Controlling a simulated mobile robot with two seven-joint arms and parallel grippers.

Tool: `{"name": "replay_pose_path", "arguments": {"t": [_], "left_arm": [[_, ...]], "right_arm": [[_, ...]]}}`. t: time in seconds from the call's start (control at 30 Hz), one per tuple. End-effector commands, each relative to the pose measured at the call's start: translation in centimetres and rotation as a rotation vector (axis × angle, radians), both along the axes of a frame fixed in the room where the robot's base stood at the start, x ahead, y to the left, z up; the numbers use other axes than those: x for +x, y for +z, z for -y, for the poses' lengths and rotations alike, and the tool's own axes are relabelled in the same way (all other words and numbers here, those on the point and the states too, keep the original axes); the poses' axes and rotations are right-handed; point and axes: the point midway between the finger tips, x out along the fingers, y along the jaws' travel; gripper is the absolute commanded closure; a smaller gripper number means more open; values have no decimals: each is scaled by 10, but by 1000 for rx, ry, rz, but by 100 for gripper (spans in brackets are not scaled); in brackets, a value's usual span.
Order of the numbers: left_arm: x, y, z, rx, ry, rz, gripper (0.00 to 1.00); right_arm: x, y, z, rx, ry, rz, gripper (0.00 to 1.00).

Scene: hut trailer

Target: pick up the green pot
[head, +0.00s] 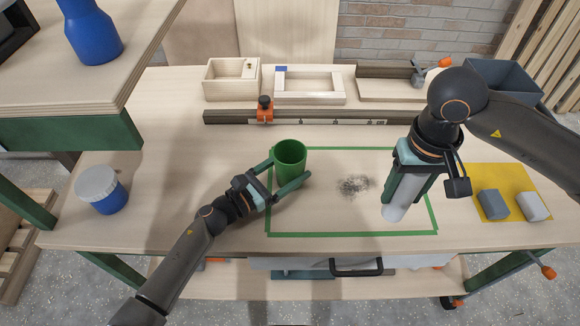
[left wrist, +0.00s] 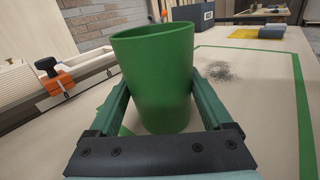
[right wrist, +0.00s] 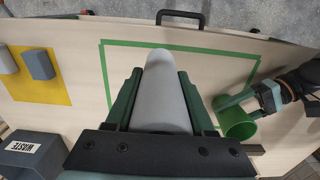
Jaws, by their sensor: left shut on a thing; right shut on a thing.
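The green pot (head: 290,158) is an open cup shape near the top left corner of the green taped rectangle. My left gripper (head: 284,176) has its fingers on either side of it and is shut on it. In the left wrist view the pot (left wrist: 158,78) fills the space between the fingers, upright. It also shows in the right wrist view (right wrist: 236,122). My right gripper (head: 404,188) is shut on a light grey cylinder (head: 394,212) over the right part of the rectangle. The cylinder (right wrist: 162,92) lies between the fingers in the right wrist view.
A dark patch of specks (head: 354,186) lies inside the green tape (head: 352,235). A yellow mat (head: 512,184) with grey blocks is at right. A blue jar with a grey lid (head: 98,184) stands at left. Wooden trays (head: 232,80) and an orange clamp (head: 265,108) line the back.

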Motion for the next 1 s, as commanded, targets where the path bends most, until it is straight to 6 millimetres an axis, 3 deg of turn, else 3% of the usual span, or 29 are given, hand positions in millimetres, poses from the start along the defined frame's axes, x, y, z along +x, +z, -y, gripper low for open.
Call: {"name": "replay_pose_path", "arguments": {"t": [0.17,0.47,1.0], "left_arm": [[0,0,0,0,0,0,71],[0,3,0,2,-1,2,71],[1,84,0,9,-4,8,71]], "right_arm": [[0,0,0,0,0,0,100],[0,0,0,0,0,0,100],[0,0,0,0,0,0,100]]}}
